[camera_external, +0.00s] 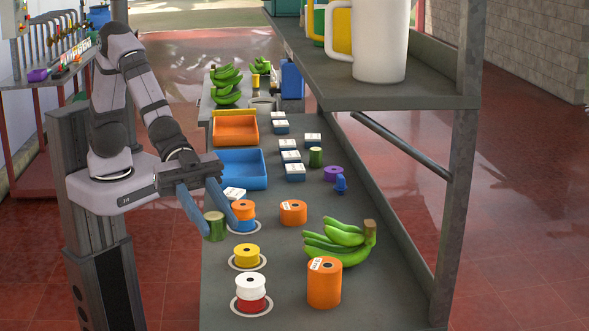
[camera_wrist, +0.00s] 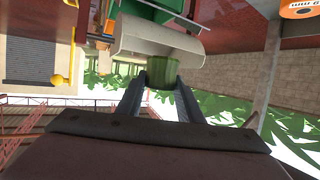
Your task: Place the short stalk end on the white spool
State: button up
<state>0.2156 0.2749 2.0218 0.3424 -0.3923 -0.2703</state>
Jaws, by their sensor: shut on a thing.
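My gripper (camera_external: 217,228) is shut on a short green stalk end (camera_external: 214,226), which is roughly upright at the left edge of the table, left of an orange spool. In the wrist view the green stalk end (camera_wrist: 162,73) sits between the two fingers (camera_wrist: 160,84). The white spool (camera_external: 250,284) stands on a red spool (camera_external: 251,303) on a round white-rimmed base near the front of the table. Its top looks bare. The held stalk end is behind and left of it, clear of it. Another green stalk piece (camera_external: 316,157) stands further back.
An orange spool (camera_external: 243,210) on a blue one and a yellow spool (camera_external: 246,254) stand in line behind the white spool. A large orange roll (camera_external: 324,283) and green bananas (camera_external: 340,243) are at right. A shelf (camera_external: 400,97) overhangs the table's right side.

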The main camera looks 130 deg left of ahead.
aim_at(253, 274)
jog(key=shift+s+a+f+n+y, duration=0.1)
jog(key=shift+s+a+n+y, duration=0.1)
jog(key=shift+n+y, duration=0.25)
jog(key=s+a+f+n+y, duration=0.1)
jog(key=a+f+n+y, duration=0.2)
jog(key=a, duration=0.7)
jog(key=shift+f+n+t+y, duration=0.35)
jog(key=shift+f+t+y, duration=0.05)
jog(key=shift+f+y, duration=0.45)
jog(key=shift+f+p, duration=1)
jog(key=shift+f, duration=4)
jog(key=shift+f, duration=0.15)
jog(key=o, duration=1.1)
jog(key=shift+c, duration=0.2)
